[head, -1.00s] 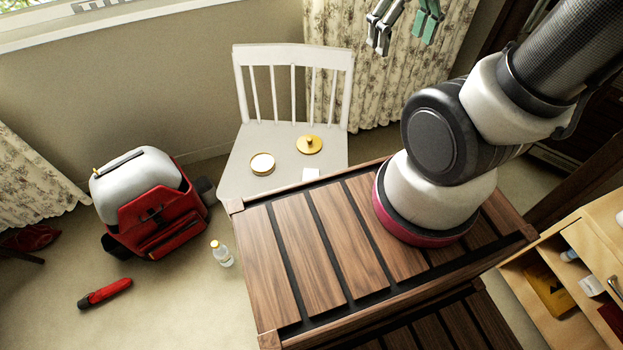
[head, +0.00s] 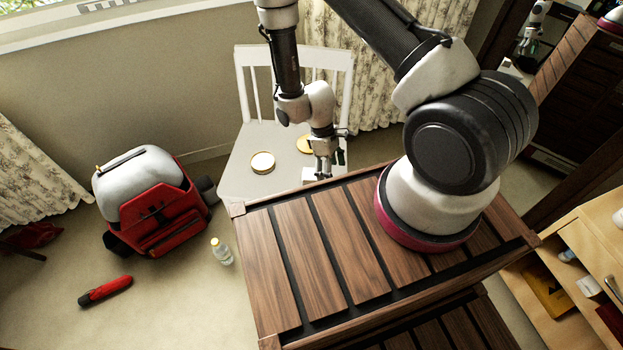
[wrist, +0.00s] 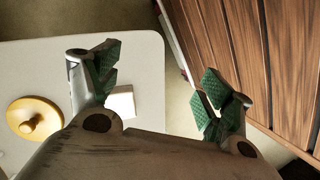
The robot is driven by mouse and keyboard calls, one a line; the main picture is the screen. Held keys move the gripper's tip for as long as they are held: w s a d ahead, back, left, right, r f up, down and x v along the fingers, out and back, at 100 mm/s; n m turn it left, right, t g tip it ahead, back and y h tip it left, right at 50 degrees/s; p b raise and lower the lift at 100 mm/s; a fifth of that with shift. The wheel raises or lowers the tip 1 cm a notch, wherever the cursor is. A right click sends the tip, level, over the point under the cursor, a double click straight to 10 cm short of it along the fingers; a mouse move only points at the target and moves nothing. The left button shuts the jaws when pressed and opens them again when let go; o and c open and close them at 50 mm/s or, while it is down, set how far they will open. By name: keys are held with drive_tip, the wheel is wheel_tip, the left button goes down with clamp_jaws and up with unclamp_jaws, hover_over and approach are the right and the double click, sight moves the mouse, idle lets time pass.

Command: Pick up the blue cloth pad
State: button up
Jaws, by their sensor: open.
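I cannot make out a blue cloth pad in either view. A small white square block or pad (head: 308,174) lies on the front part of the white chair seat, partly hidden by my gripper (head: 324,176). In the wrist view the white piece (wrist: 122,103) shows beside the left finger, on the seat. My gripper (wrist: 163,88) is open and empty, its green-padded fingers wide apart over the seat's edge near the wooden slatted top.
On the chair seat (head: 235,180) are a round gold-rimmed tin (head: 262,163) and a yellow knobbed lid (head: 304,144). The slatted wooden top (head: 285,250) lies close by. A red and white bag (head: 150,200), a bottle (head: 221,251) and a red tool (head: 105,291) are on the floor.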

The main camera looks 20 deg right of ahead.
sight(312, 174)
drive_tip(key=w+a+f+n+t, duration=0.1)
drive_tip(key=w, duration=0.1)
drive_tip(key=w+a+f+n+t+y, duration=0.1)
drive_tip(key=w, duration=0.2)
drive_tip(key=w+a+f+n+t, duration=0.1)
drive_tip(key=w, duration=0.2)
drive_tip(key=shift+f+t, duration=0.15)
drive_tip(key=shift+t, duration=0.25)
drive_tip(key=shift+n, duration=0.3)
drive_tip(key=f, duration=0.7)
drive_tip(key=shift+s+a+f, duration=0.2)
drive_tip(key=shift+a+f, duration=0.15)
drive_tip(key=c, duration=1.2)
wheel_tip(312, 174, up, 10)
drive_tip(key=shift+r, duration=0.1)
